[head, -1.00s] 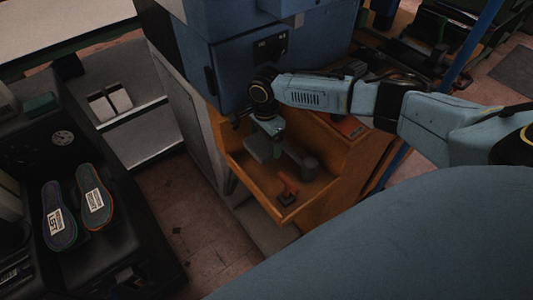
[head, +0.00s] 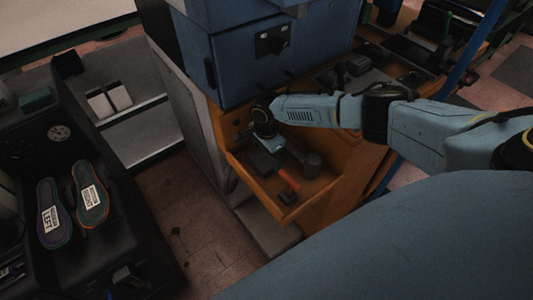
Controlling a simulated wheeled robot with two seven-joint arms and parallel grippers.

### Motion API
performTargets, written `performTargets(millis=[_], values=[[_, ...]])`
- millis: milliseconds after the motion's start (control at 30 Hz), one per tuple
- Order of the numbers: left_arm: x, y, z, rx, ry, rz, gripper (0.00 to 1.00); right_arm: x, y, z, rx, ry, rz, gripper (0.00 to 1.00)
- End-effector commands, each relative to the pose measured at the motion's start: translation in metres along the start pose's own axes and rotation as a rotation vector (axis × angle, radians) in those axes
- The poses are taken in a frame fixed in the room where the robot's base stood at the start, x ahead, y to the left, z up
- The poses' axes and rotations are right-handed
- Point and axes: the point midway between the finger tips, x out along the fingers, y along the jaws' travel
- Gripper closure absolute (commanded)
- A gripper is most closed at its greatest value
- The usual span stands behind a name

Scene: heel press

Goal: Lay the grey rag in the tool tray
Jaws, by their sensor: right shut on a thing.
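The tool tray (head: 247,179) is an orange-brown open tray on the front of the blue machine. My right gripper (head: 266,142) reaches down into its back left part from above; the wrist hides most of the fingers. It is shut on the grey rag (head: 263,161), a dark grey piece just below the wrist, low in the tray. I cannot tell whether the rag touches the tray floor. My left gripper is not in view.
In the tray are a red-handled tool (head: 288,181) at the front and a dark grey cylinder (head: 313,164) at the right. The blue machine (head: 245,60) rises right behind. Two insoles (head: 92,197) lie on the black unit at left.

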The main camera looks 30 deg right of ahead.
Motion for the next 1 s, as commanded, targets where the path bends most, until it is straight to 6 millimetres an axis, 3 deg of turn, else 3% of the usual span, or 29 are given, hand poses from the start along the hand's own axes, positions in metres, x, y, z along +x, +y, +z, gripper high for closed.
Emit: performTargets(millis=[33,67,100,467,633,800,1000], values=[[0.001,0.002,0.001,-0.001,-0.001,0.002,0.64,0.003,0.001,0.001,0.000,0.000,0.001,0.32],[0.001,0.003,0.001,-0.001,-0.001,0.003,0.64,0.002,0.000,0.000,0.000,0.000,0.001,0.06],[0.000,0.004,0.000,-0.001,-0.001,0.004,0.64,0.002,0.000,0.000,0.000,0.000,0.001,0.01],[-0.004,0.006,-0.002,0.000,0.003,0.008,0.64,-0.009,0.000,0.000,0.000,-0.001,-0.001,0.00],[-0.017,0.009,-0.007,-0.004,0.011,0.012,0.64,-0.042,0.000,0.000,0.000,-0.002,-0.002,0.00],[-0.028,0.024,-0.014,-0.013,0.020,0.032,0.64,-0.079,0.000,0.000,0.000,0.000,-0.002,0.00],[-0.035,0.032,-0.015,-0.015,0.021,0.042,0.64,-0.110,0.000,0.000,-0.001,-0.001,-0.001,0.00]])
